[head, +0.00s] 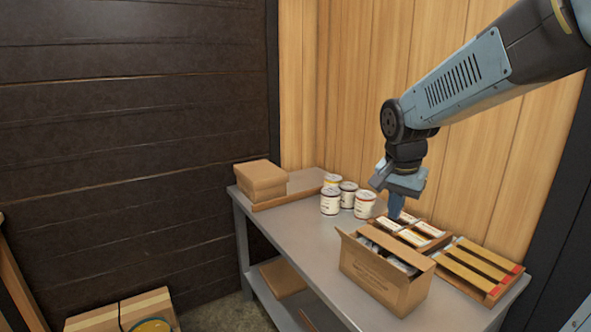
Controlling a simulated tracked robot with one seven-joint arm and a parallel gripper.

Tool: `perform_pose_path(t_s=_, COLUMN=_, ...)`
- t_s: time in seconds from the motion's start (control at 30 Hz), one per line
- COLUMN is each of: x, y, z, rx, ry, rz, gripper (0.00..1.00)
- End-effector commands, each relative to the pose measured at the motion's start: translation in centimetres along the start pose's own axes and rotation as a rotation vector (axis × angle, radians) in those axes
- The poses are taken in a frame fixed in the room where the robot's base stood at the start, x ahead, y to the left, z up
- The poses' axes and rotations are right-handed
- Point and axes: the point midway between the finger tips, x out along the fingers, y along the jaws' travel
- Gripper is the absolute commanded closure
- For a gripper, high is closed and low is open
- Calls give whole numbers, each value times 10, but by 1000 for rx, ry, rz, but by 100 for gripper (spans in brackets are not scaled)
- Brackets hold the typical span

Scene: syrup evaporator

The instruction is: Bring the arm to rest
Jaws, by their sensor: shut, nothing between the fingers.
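My arm reaches in from the upper right in the head view. My gripper (396,207) points down over the table and is shut, with nothing held. Its fingertips are just behind the open cardboard box (385,280) in the picture, near the tray of small packets (428,232). I cannot tell whether the tips touch anything. The box has its flaps spread and holds pale items, partly hidden by its front wall.
The grey metal table (290,226) stands against a wooden wall. Several white cans (331,200) stand left of my gripper. A wooden rack (478,272) lies at right. The table's left middle is bare.

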Motion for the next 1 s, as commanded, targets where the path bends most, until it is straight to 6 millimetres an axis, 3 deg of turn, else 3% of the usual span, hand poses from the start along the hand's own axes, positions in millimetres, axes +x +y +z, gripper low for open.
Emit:
perform_pose_path(t_s=0.2, x=-34, y=34, z=25, rx=-179, ry=47, rz=-75, gripper=100)
perform_pose_path(t_s=0.5, x=-66, y=74, z=64, rx=-440, ry=145, rz=-145, gripper=100)
perform_pose_path(t_s=0.73, x=-77, y=94, z=89, rx=-598, ry=214, rz=-166, gripper=100)
perform_pose_path(t_s=1.0, x=-79, y=99, z=97, rx=-653, ry=236, rz=-169, gripper=100)
